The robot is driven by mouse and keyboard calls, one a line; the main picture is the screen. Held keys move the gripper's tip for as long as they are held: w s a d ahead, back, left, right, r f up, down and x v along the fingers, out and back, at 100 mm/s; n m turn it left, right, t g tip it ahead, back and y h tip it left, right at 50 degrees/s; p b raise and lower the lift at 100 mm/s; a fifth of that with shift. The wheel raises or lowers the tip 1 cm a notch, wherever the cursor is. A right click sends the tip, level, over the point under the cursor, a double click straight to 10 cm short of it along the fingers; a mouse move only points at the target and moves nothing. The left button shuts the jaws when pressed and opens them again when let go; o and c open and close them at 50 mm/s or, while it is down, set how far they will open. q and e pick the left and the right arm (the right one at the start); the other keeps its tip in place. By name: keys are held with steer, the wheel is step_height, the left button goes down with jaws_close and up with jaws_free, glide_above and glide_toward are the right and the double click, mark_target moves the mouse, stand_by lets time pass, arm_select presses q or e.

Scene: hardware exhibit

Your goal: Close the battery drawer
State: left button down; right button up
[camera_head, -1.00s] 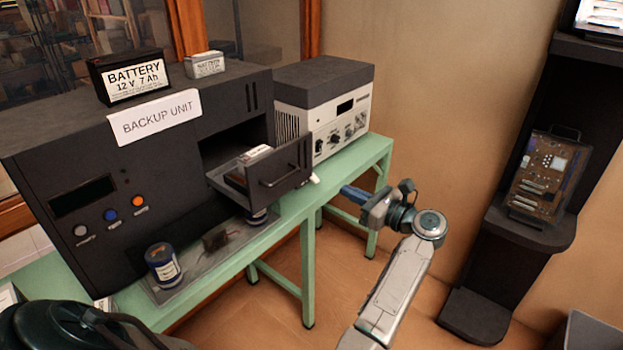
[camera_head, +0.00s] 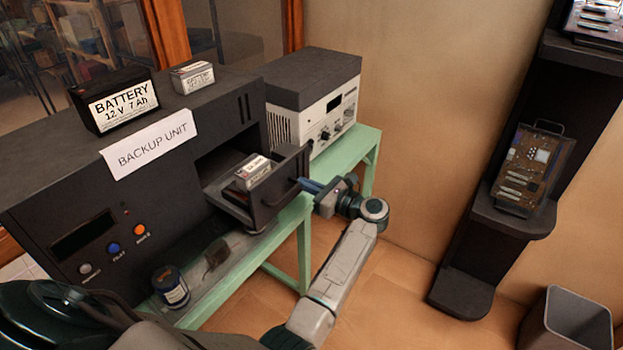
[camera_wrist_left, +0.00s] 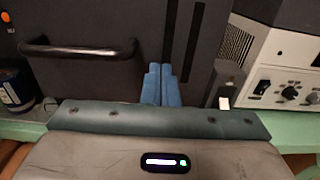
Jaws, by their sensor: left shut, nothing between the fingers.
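The battery drawer (camera_head: 272,205) of the dark backup unit (camera_head: 70,190) stands pulled out. A battery with a white-labelled top (camera_head: 252,172) lies inside it. My left gripper (camera_head: 309,186) is in front of the drawer's front panel, near the right end of its bar handle. In the left wrist view, its blue fingers (camera_wrist_left: 161,85) are shut with nothing between them. They point at the dark front panel (camera_wrist_left: 110,20), to the right of the handle (camera_wrist_left: 80,50). I cannot tell whether the tips touch the panel. My right gripper is out of view.
A white instrument (camera_head: 325,120) stands right of the unit on the green table (camera_head: 350,152). Two batteries (camera_head: 118,100) (camera_head: 192,77) sit on the unit. A dark shelf (camera_head: 513,220) is at the right, with open floor between.

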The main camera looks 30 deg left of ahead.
arm_select(q)
steer(key=shift+a, duration=0.15)
steer(key=a+b, duration=0.2)
steer(key=a, duration=0.1)
steer(key=a+b, duration=0.3)
steer(key=a, duration=0.1)
steer(key=a+b, duration=0.3)
steer(key=a, duration=0.1)
steer(key=shift+w+a+f, duration=0.1)
steer(key=shift+w+f, duration=0.2)
steer(key=shift+w, duration=0.1)
steer(key=a+b, duration=0.1)
steer(key=a, duration=0.1)
steer(key=a+b, duration=0.1)
steer(key=a, duration=0.1)
steer(key=a+b, duration=0.1)
steer(key=a, duration=0.1)
steer(key=shift+w+a+r, duration=0.2)
steer(key=shift+w, duration=0.1)
steer(key=shift+a+b, duration=0.2)
steer(key=shift+b, duration=0.15)
steer(key=shift+r, duration=0.35)
